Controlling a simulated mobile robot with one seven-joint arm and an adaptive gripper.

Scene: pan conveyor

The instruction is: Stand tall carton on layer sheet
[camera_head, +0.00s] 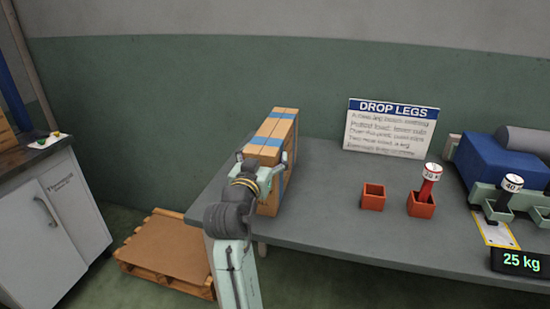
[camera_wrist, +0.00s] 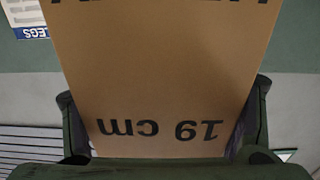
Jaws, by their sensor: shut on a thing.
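A tall brown carton (camera_head: 280,150) with blue tape bands stands upright at the left end of the grey table. Its base is partly hidden by my arm, so I cannot tell whether it touches the tabletop. My gripper (camera_head: 262,166) is shut on the carton, with a finger on either side. In the wrist view the carton (camera_wrist: 160,75) fills the middle between the fingers (camera_wrist: 162,110), with "19 cm" upside down on its face. A flat brown sheet (camera_head: 172,245), which looks like the layer sheet, lies on the wooden pallet (camera_head: 140,264) at lower left, bare where visible.
The table (camera_head: 330,215) holds two red boxes (camera_head: 373,197) (camera_head: 421,206), one with a red cylinder in it, and a blue machine (camera_head: 500,165) at right. A "DROP LEGS" sign (camera_head: 391,128) stands behind. A white cabinet (camera_head: 55,225) stands left of the pallet.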

